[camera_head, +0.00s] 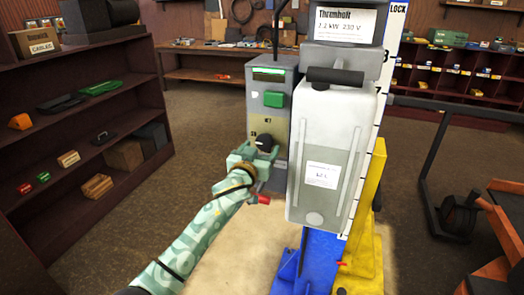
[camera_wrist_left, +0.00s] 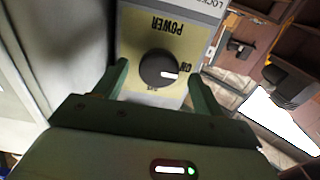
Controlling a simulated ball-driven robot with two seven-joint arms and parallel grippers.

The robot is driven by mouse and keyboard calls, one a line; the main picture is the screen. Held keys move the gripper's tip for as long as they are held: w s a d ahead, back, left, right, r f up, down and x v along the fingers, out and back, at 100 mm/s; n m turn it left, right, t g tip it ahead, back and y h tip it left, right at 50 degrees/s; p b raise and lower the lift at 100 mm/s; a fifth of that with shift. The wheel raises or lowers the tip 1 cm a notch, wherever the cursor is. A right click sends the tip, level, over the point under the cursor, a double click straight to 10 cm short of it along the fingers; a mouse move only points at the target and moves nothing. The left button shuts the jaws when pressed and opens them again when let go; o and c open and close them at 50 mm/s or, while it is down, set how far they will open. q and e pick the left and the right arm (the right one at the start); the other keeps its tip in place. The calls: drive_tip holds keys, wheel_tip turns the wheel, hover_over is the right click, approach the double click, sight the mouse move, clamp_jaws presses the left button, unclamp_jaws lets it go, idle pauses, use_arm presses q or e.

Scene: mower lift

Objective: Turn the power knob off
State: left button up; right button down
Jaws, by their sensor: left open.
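The power knob (camera_head: 264,141) is a round black dial on the yellowish panel of a grey control box (camera_head: 259,80). In the left wrist view the knob (camera_wrist_left: 158,68) shows between my two fingers, below the upside-down word POWER. Its white mark points right, towards the ON label (camera_wrist_left: 185,67). My left gripper (camera_head: 252,154) is at the panel, open, with one finger on each side of the knob. I cannot tell whether the fingers touch it. My right gripper is in neither view.
A grey-white lift housing (camera_head: 332,150) stands right of the control box, with blue (camera_head: 318,262) and yellow (camera_head: 367,220) posts below. A dark red shelf (camera_head: 85,145) is on the left. A red-tipped part (camera_head: 262,199) sticks out below the gripper. Floor shows between shelf and lift.

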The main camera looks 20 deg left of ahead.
use_arm(q)
drive_tip(key=shift+w, duration=0.75)
drive_tip(key=c, duration=1)
drive_tip(key=shift+o, duration=0.2)
